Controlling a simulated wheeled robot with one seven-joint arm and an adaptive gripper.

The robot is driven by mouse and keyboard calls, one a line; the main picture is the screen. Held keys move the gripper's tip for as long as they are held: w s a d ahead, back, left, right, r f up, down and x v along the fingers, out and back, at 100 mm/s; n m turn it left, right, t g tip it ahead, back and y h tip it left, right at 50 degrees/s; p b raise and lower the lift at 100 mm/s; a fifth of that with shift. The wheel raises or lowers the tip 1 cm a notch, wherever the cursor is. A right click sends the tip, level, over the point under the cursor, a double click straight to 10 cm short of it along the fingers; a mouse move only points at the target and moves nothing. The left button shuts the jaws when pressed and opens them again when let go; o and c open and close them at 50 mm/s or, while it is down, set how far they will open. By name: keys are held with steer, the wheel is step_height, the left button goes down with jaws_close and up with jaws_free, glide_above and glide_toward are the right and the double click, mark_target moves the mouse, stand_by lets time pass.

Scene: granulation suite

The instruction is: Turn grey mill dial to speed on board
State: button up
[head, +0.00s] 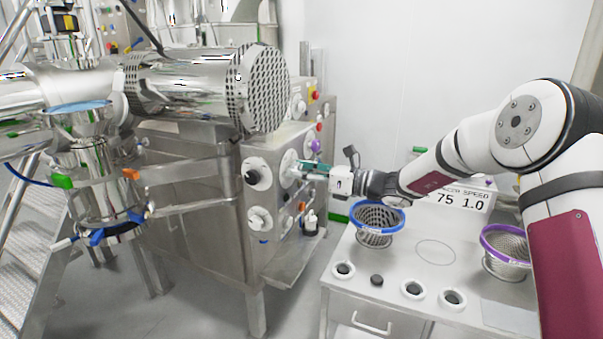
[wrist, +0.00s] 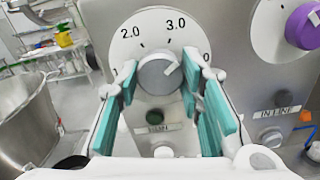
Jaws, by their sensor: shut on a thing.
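The grey mill dial (wrist: 158,74) sits on a white round scale in the wrist view. The scale shows 2.0 and 3.0; a number at the right is partly hidden by a finger. The dial's white pointer mark points up and right, to the right of the 3.0 tick. My gripper (wrist: 160,90) has its teal fingers on both sides of the dial, shut on it. In the head view my gripper (head: 312,169) reaches the machine's panel and mostly hides the dial.
A purple knob (wrist: 304,27) is right of the dial. A black knob (head: 252,177) and other controls are nearby on the panel. A blue-rimmed basket (head: 378,208) and a purple-rimmed basket (head: 488,236) stand on the cart (head: 393,262) below my arm.

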steer(key=shift+n+p, duration=3.65)
steer(key=shift+n, duration=10.85)
steer(key=o, duration=1.2)
steer(key=shift+d, duration=0.15)
steer(key=v, duration=1.1)
steer(key=shift+s+d, duration=0.15)
steer(key=shift+d, duration=0.2)
steer(key=shift+r, duration=0.1)
